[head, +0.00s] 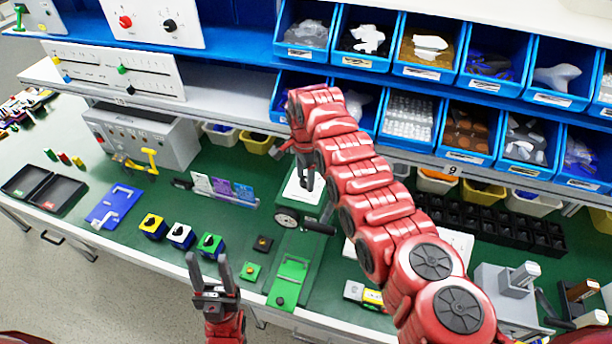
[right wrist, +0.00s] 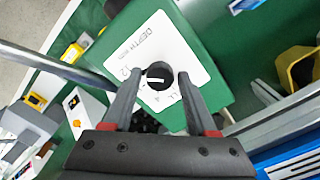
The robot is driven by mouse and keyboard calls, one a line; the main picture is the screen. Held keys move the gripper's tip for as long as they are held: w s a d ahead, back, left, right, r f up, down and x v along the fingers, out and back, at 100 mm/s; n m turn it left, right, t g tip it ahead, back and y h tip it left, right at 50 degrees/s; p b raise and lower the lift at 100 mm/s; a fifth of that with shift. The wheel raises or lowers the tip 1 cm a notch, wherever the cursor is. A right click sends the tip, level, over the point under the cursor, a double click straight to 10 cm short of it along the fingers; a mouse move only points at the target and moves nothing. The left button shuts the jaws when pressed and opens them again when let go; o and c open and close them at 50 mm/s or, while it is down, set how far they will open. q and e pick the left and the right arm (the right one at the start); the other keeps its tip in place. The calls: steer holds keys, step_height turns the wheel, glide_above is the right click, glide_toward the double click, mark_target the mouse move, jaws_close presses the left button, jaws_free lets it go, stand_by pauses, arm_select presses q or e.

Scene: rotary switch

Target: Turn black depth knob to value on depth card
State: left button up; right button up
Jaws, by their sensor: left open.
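The black depth knob (right wrist: 158,76) sits on a white plate (right wrist: 145,45) marked DEPTH, fixed to a green box, in the right wrist view. A white line crosses the knob. My right gripper (right wrist: 160,77) is open, its fingertips on either side of the knob; I cannot tell whether either touches it. In the head view my right gripper (head: 305,172) points down over the white plate (head: 299,190), and the knob is hidden. My left gripper (head: 208,258) is open and empty at the table's front edge. Coloured cards (head: 222,188) stand in a holder; their text is too small to read.
A handwheel (head: 286,217) with a black handle is beside the green box. Several coloured blocks (head: 181,236) and a green plate (head: 289,282) lie in front. A grey control box (head: 148,135) stands at the back left. Blue bins (head: 365,38) fill the shelves behind.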

steer(key=shift+d, duration=0.1)
jaws_close()
steer(key=shift+f+b, duration=0.2)
steer(key=shift+b, duration=0.4)
steer(key=n+b, duration=0.6)
steer(key=b, duration=0.4)
steer(key=shift+n, duration=0.3)
steer(key=shift+n+b, duration=0.7)
steer(key=shift+n, duration=0.2)
steer(key=shift+r+n, duration=0.15)
steer(key=shift+n, duration=0.75)
steer(key=n, duration=0.3)
steer(key=shift+r+n+b, duration=0.1)
steer(key=shift+n+b, duration=0.2)
steer(key=shift+n, duration=1.9)
